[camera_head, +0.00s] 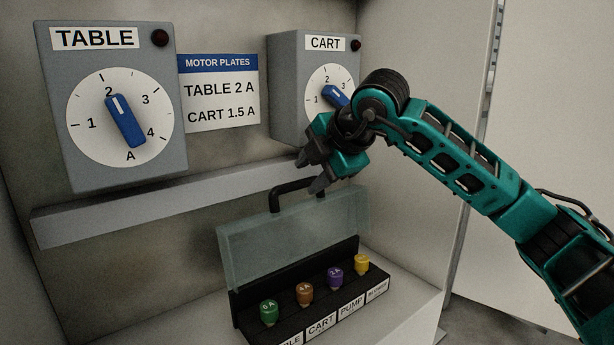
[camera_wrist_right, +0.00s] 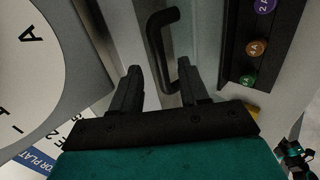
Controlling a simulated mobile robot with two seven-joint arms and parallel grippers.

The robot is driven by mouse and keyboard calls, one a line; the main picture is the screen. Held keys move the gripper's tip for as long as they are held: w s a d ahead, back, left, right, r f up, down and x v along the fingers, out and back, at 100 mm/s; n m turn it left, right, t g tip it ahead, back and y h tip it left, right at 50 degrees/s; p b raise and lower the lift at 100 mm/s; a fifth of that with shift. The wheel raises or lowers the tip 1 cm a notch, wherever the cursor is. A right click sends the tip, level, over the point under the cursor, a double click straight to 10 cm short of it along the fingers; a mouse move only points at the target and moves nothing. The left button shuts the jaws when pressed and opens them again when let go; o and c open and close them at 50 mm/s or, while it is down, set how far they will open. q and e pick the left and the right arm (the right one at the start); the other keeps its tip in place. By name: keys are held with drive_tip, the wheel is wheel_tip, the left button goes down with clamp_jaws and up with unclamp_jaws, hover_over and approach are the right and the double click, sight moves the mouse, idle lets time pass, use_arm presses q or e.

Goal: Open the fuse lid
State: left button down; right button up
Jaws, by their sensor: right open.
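The fuse lid (camera_head: 290,240) is a clear greenish panel standing up, tilted, at the back of the black fuse block (camera_head: 288,306). The fuses in front of it are uncovered. A black bar handle (camera_head: 289,187) sits on the lid's top edge. My right gripper (camera_head: 310,174) is open and empty by the handle's right end. In the right wrist view the handle (camera_wrist_right: 156,42) shows beyond and between the fingertips (camera_wrist_right: 160,80), nearer the right finger; I cannot tell whether it touches.
Green (camera_head: 269,312), orange (camera_head: 305,294), purple (camera_head: 335,278) and yellow (camera_head: 362,264) fuses sit in the block. A grey ledge (camera_head: 160,205) runs behind the lid. The TABLE dial box (camera_head: 60,170) and CART dial box (camera_head: 287,80) hang above, flanking a motor plates sign (camera_head: 220,91).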

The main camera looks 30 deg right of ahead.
drive_tip(key=shift+x, duration=1.3)
drive_tip(key=shift+c, duration=0.2)
clamp_jaws()
